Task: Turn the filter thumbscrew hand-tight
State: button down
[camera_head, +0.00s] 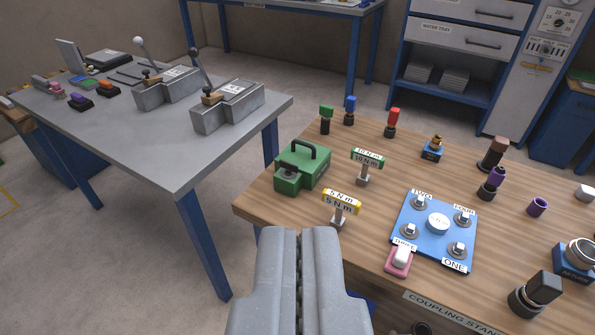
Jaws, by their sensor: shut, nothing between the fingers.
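My gripper (305,230) is at the bottom centre, its two grey fingers pressed together and empty. It points towards the near left edge of the wooden table (285,222) and touches nothing that I can see. I cannot make out a part that is clearly the filter thumbscrew. A small brass knob stands on a blue block (432,155) towards the back of the wooden table. A green box (301,168) with a dark handle and a small round part on its front stands near the left edge. I cannot tell whether either of these is the filter.
A blue plate (408,219) with numbered bolts lies on the wooden table, beside signs marked 5 N m (341,202) and 10 N m (367,157). Green, blue and red-topped tools stand behind. A grey table (150,140) with two lever boxes is at left; floor shows between the tables.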

aim_at(288, 169)
jog(key=z, duration=0.25)
jog(key=i, duration=1.2)
jog(key=u, duration=0.45)
